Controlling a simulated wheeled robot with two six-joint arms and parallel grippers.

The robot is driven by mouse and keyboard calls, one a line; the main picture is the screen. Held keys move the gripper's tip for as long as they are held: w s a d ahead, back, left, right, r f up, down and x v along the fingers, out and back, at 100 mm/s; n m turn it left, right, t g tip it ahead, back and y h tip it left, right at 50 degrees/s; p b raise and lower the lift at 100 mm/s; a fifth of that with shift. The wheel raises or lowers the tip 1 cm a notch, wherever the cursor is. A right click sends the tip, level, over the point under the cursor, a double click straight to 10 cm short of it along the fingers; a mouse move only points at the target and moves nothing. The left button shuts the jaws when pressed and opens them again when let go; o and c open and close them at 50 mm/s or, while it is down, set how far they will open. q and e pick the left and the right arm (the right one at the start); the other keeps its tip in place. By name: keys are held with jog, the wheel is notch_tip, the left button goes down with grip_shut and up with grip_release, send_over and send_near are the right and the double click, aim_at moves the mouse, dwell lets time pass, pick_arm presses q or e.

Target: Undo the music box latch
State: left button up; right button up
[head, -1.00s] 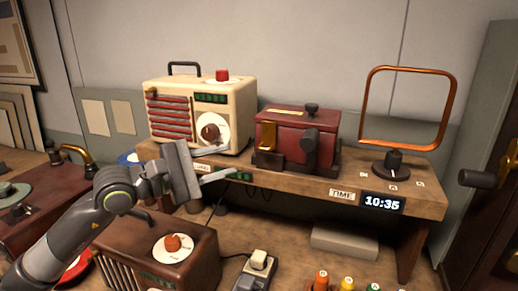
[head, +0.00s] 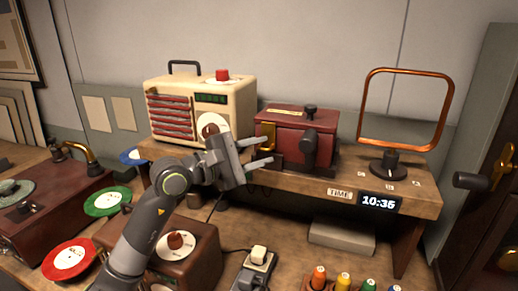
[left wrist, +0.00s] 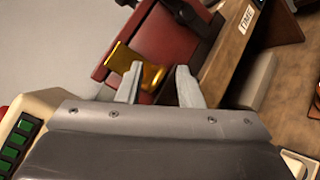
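The music box (head: 293,136) is a dark red box with a black knob on its lid and a dark crank on its front. It stands on the raised wooden shelf. Its brass latch (head: 266,137) is on the left part of the front. My left gripper (head: 264,152) is open, its two pale fingers pointing at the box's lower left front. In the left wrist view the brass latch (left wrist: 137,67) lies just beyond and partly behind the left fingertip. I cannot tell whether they touch. My right gripper is not in view.
A cream radio (head: 200,108) stands left of the box. A copper loop antenna (head: 405,110) with a dark dial stands to the right, above a clock display (head: 381,202). A brown radio (head: 177,250) and several coloured spools sit on the lower bench.

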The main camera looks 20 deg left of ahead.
pick_arm(q)
jog(key=shift+w, duration=0.1)
grip_shut()
dwell(0.3)
notch_tip(320, 180, up, 8)
jog(key=s+n+g+y+p, duration=0.1)
jog(key=n+g+y+p, duration=0.2)
jog(key=n+g+p, duration=0.3)
jog(key=shift+s+n+g+y+p, duration=0.15)
jog(key=shift+n+g+y+p, duration=0.2)
jog(key=shift+g+p, duration=1.9)
jog(key=shift+g+b, duration=0.65)
